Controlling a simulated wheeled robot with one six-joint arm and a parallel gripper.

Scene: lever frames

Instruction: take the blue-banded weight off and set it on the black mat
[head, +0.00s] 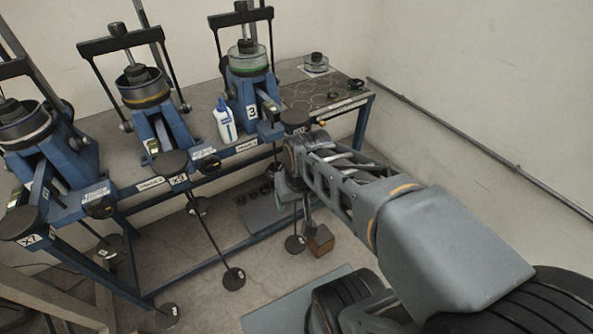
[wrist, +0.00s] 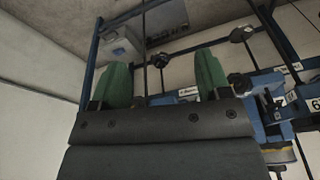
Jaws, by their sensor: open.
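My gripper (wrist: 162,80) shows in the wrist view as two green fingers, spread apart with no weight between them. In the head view the end of my arm hangs in front of the bench's right part, and the fingers are mostly hidden. Hanging rods with dark round discs (head: 232,278) hang from the lever ends in front of the bench. I cannot make out a blue band on any weight. A dark grey mat (head: 253,213) with several black round pieces lies on the floor under the bench; I cannot tell if it is the black mat.
Blue lever frames (head: 245,100) stand along the bench (head: 200,98). A white and blue bottle (head: 225,120) stands between two of them. A brown block (head: 320,241) shows below my wrist. Another disc (head: 295,244) hangs near it. A grey-blue sheet (head: 270,318) lies at the front.

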